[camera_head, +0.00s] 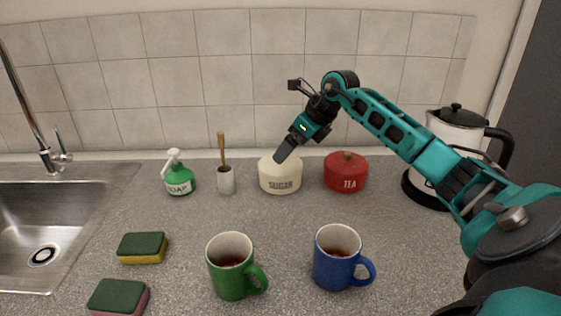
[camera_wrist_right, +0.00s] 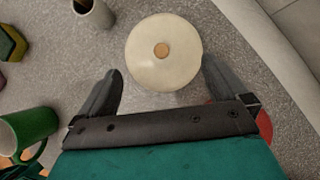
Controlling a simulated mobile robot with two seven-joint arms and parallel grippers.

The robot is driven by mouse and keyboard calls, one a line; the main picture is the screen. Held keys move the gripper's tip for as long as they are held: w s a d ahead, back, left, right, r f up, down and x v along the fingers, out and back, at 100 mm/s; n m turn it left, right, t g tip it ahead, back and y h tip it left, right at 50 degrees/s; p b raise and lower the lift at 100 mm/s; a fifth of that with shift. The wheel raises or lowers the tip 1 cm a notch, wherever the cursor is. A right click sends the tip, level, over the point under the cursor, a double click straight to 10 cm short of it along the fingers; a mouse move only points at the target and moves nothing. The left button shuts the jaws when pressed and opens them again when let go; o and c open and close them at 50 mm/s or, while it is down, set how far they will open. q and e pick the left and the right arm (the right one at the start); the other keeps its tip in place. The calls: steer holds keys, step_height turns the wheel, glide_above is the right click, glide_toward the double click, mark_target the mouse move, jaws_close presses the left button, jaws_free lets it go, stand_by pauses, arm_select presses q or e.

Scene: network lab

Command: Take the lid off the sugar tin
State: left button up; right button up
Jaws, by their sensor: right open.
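The cream sugar tin (camera_head: 281,182) stands on the counter near the back wall, its label facing me. In the right wrist view its round cream lid (camera_wrist_right: 150,68) with a small wooden knob (camera_wrist_right: 161,49) sits on top. My right gripper (camera_head: 284,152) reaches in from the right and points down over the tin; in the head view it hides part of the lid and the knob. In the wrist view the right gripper (camera_wrist_right: 161,72) is open and empty, one finger on either side of the lid's near part. My left gripper is not in view.
A red tea tin (camera_head: 346,175) stands close on the right, a white kettle (camera_head: 440,135) beyond. A brush holder (camera_head: 225,181) and green soap bottle (camera_head: 179,180) stand left. Green (camera_head: 230,272) and blue (camera_head: 333,265) mugs stand in front. Counter between mugs and tins is clear.

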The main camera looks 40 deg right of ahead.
steer(key=x, duration=0.3)
steer(key=shift+w, duration=0.55)
steer(key=shift+w+f, duration=0.15)
steer(key=shift+f, duration=0.25)
